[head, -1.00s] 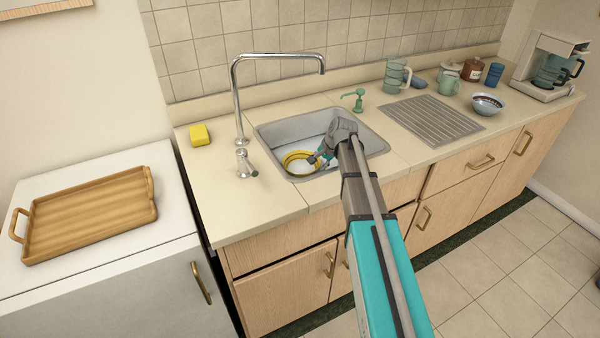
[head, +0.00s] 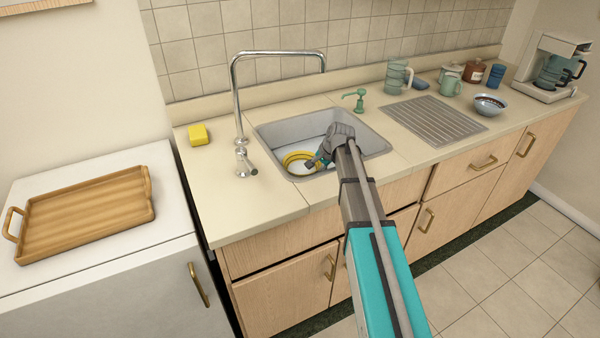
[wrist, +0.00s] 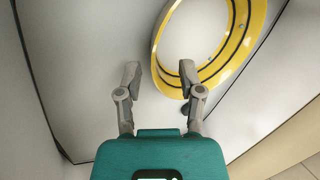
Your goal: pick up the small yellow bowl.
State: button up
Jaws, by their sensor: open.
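The small yellow bowl (head: 289,160) lies in the sink basin (head: 285,132), toward its front left. In the wrist view its yellow rim with dark bands (wrist: 215,72) is at the upper right, around a pale inside, and is cut off by the top edge. My gripper (wrist: 159,74) is open, with nothing between its fingers. Its right fingertip overlaps the bowl's near rim in the picture, and its left fingertip is left of the bowl. I cannot tell whether they touch. In the head view my gripper (head: 312,163) covers the bowl's right side.
The tall faucet (head: 236,95) stands left of the basin, and a green soap dispenser (head: 359,102) stands behind it. A yellow sponge (head: 198,135) is on the left counter. A ridged drainboard (head: 433,120), pitcher (head: 397,77) and patterned bowl (head: 489,105) are to the right.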

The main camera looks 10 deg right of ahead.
jog(key=shift+b+x, duration=0.95)
jog(key=shift+x, duration=0.4)
grip_shut()
